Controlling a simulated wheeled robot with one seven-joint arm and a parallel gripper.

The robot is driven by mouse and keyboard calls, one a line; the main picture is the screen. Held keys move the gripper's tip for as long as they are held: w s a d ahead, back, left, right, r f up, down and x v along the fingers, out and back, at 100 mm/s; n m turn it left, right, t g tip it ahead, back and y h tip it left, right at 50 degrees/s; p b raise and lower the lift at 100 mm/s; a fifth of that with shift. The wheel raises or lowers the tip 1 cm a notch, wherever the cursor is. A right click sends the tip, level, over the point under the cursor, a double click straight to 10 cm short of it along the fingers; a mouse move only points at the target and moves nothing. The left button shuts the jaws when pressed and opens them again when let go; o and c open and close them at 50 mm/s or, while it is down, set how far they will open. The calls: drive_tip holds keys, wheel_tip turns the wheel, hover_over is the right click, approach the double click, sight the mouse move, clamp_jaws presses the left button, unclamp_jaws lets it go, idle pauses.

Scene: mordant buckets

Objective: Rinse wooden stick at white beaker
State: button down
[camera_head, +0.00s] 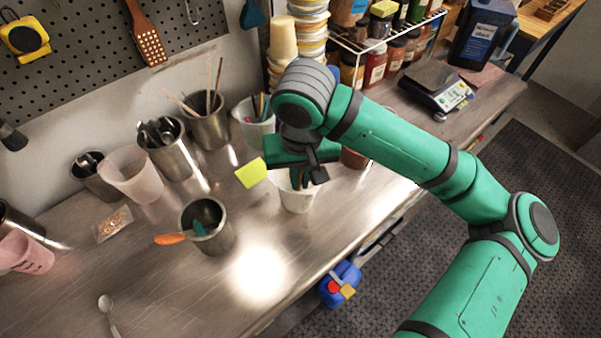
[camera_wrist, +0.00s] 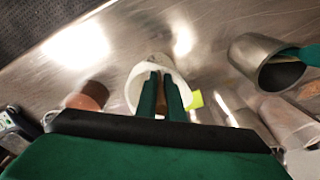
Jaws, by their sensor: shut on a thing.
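The white beaker (camera_head: 298,201) stands on the metal bench under my gripper (camera_head: 298,180). In the wrist view the beaker (camera_wrist: 133,92) opens right below my fingers (camera_wrist: 161,80). The fingers point down at its mouth and seem to reach inside the rim. My gripper is shut on a thin brown piece, the wooden stick (camera_wrist: 161,104), of which only a sliver shows between the fingers. Its lower end is hidden, so I cannot tell how deep it reaches.
A metal beaker with a teal tool (camera_head: 208,226) and an orange-handled tool stand left of the white beaker. A yellow-green note (camera_head: 251,173) is close beside my gripper. A reddish-brown container (camera_head: 354,157) stands right behind. The front bench is mostly clear; a spoon (camera_head: 107,305) lies there.

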drive_tip(key=shift+s, duration=0.15)
drive_tip(key=shift+w+d, duration=0.1)
drive_tip(key=shift+w, duration=0.75)
drive_tip(key=shift+s, duration=0.15)
drive_tip(key=shift+s, duration=0.75)
drive_tip(key=shift+w, duration=0.1)
